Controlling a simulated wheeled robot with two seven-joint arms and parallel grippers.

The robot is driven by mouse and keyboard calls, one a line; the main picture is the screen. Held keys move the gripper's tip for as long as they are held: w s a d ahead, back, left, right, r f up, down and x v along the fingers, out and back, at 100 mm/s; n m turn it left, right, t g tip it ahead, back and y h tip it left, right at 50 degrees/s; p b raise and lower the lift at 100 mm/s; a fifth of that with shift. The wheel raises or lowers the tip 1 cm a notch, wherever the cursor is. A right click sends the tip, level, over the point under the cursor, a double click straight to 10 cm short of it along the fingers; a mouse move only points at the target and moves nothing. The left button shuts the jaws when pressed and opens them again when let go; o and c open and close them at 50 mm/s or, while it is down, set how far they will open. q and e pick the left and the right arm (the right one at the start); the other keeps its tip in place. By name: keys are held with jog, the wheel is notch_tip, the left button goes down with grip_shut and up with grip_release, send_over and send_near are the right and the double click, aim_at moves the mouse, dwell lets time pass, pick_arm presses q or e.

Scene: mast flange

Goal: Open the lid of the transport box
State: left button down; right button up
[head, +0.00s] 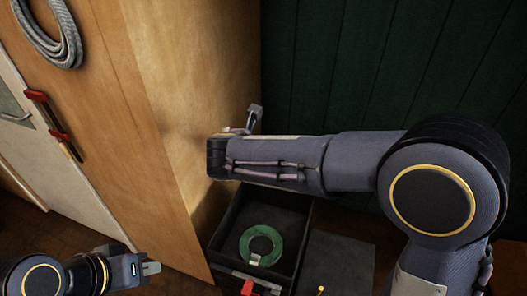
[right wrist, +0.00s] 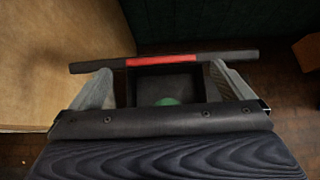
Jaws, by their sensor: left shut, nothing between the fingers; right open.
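The transport box (head: 222,236) stands low in the middle of the head view, dark and open on top. A green ring (head: 259,262) lies inside it. In the right wrist view a dark bar with a red middle (right wrist: 165,60) crosses just beyond my fingertips, above the box interior (right wrist: 180,84); it looks like the lid's edge, but I cannot tell for sure. My right gripper (right wrist: 160,76) is open, one finger on each side, with no visible grip on the bar. My left gripper (head: 154,268) is shut and empty, left of the box.
A dark green plank wall (head: 350,60) is behind. A flat dark surface (head: 335,262) lies right of the box.

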jog(key=shift+v, duration=1.6)
jog(key=s+d+f+m+g+y, duration=0.15)
jog(key=s+d+m, duration=0.25)
jog(key=d+m, duration=0.4)
jog(key=s+d+m+g, duration=0.3)
jog(key=s+d+m, duration=0.2)
jog(key=d, duration=0.5)
jog(key=s+d+f+m+y, duration=0.1)
jog(key=s+m+y, duration=0.1)
jog(key=s+m, duration=0.6)
jog(key=s+d+f+m+y, duration=0.2)
jog(key=s+m, duration=0.6)
jog(key=m, duration=0.4)
jog(key=shift+s+d+f+m+y, duration=0.25)
jog(key=shift+s+m+y, duration=0.15)
jog(key=shift+y, duration=0.45)
